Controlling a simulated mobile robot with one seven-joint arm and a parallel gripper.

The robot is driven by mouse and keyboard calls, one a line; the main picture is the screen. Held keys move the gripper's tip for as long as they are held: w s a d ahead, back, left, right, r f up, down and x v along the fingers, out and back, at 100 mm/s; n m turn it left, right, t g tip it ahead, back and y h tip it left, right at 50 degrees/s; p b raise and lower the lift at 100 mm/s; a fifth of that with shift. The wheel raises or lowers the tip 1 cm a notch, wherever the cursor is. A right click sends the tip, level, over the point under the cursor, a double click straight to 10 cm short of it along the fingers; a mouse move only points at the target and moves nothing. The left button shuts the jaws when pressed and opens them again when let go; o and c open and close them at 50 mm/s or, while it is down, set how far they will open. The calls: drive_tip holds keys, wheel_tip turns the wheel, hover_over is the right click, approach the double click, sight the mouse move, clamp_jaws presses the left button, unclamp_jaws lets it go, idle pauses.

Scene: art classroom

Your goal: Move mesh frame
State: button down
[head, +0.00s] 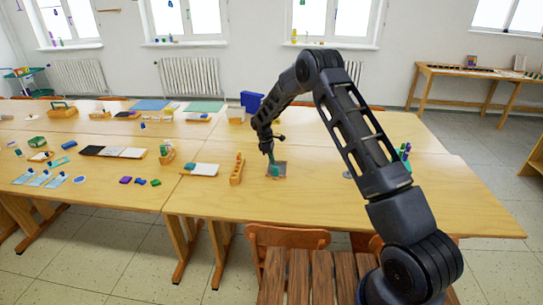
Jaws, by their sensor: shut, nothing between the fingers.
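A small flat greyish square with a brownish edge (284,171), which looks like the mesh frame, lies on the wooden table (330,210) near its middle. A small teal item (274,171) shows at or on its left part. My gripper (270,159) points down just above the square and the teal item. It is shut and empty. The gripper is small in this view and partly covers the far side of the square, so I cannot tell whether it touches anything.
A wooden holder (237,170) stands close left of the square. White sheets (204,170) lie further left. A blue box (251,101) stands behind. The table's front right is clear. Chairs (287,238) stand at the front edge.

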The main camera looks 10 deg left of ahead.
sight(323, 176)
drive_tip(key=x, duration=0.4)
drive_tip(key=shift+f, duration=0.4)
drive_tip(key=d, duration=0.3)
drive_tip(key=shift+d+f, duration=0.1)
drive_tip(key=shift+f, duration=0.05)
drive_tip(key=shift+d, duration=0.55)
drive_tip(key=d, duration=2)
drive_tip(key=shift+d, duration=0.2)
